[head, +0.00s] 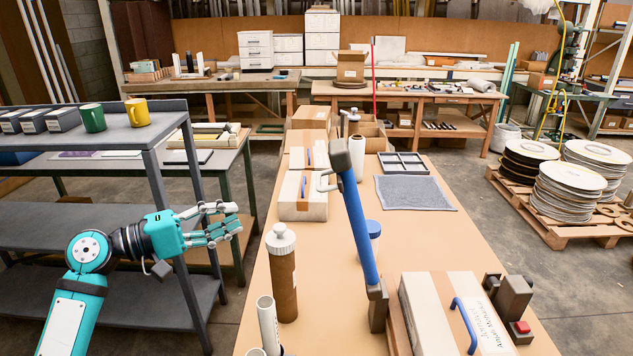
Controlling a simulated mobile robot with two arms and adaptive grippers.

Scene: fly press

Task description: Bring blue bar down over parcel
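The blue bar (359,228) stands raised and leans a little left. Its lower end meets a dark grey pivot bracket (378,305) at the left of the parcel, and its upper end has a grey head (341,155) with a small handle loop on its left. The parcel (430,305) is a white box with brown tape and a blue handle, lying flat on the table at the front right. My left gripper (236,217) is open and empty, left of the table and well apart from the bar. My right gripper is not in view.
A grey post with a red button (520,328) stands right of the parcel. A brown bottle with a white cap (282,275) and white tubes (268,325) stand on the table (325,265) left of the bar. A dark shelf (80,225) with mugs is at the left.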

